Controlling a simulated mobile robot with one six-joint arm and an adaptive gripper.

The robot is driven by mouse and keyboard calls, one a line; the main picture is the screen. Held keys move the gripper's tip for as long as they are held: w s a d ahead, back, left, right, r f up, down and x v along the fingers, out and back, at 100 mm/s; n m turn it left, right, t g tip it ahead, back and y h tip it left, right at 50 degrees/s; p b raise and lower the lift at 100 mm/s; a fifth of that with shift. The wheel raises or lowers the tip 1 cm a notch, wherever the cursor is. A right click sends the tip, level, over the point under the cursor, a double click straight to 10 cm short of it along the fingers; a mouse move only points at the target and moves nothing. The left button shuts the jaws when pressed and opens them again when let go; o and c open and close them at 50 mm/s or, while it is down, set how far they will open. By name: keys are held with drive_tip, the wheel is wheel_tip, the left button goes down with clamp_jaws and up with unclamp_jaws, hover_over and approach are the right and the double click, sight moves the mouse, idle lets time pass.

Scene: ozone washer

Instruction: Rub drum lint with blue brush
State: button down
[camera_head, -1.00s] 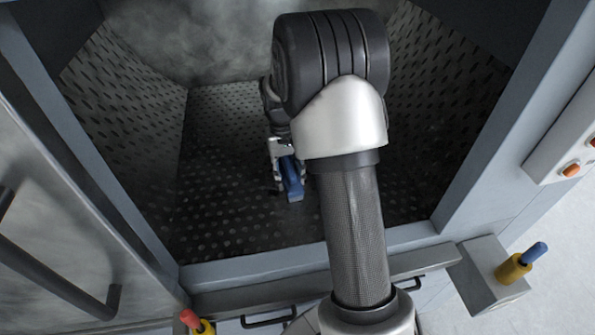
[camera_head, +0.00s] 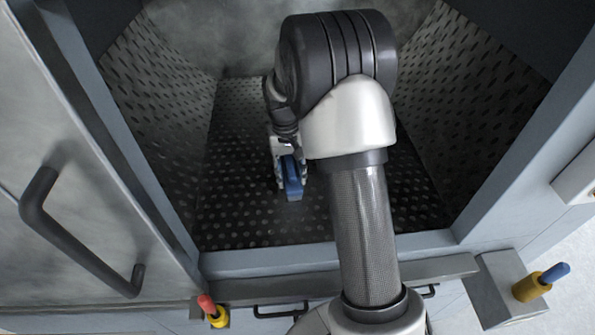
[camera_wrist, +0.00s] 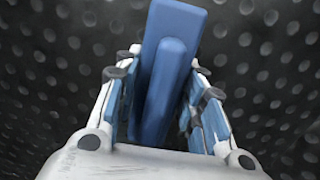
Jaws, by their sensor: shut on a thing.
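The blue brush (camera_head: 292,178) is inside the washer drum (camera_head: 250,222), low over the perforated floor. It also shows large in the wrist view (camera_wrist: 164,75), lying between the fingers. My gripper (camera_head: 290,172) is shut on the blue brush; its two fingers (camera_wrist: 165,95) stand on either side of the handle in the wrist view. The brush's underside is hidden, so I cannot tell whether it touches the floor. I cannot make out distinct lint; the drum's back wall looks hazy grey.
The open door with its dark handle (camera_head: 75,235) stands at the left. The front sill (camera_head: 270,262) and the right frame bound the opening. A blue-tipped yellow peg (camera_head: 540,282) is at the right, and a red-tipped one (camera_head: 213,311) is below the sill.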

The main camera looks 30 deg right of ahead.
drive_tip(key=shift+w+a+f, duration=0.1)
drive_tip(key=shift+w+a, duration=0.1)
drive_tip(key=shift+a, duration=0.3)
drive_tip(key=shift+w+a, duration=0.2)
drive_tip(key=shift+a, duration=0.25)
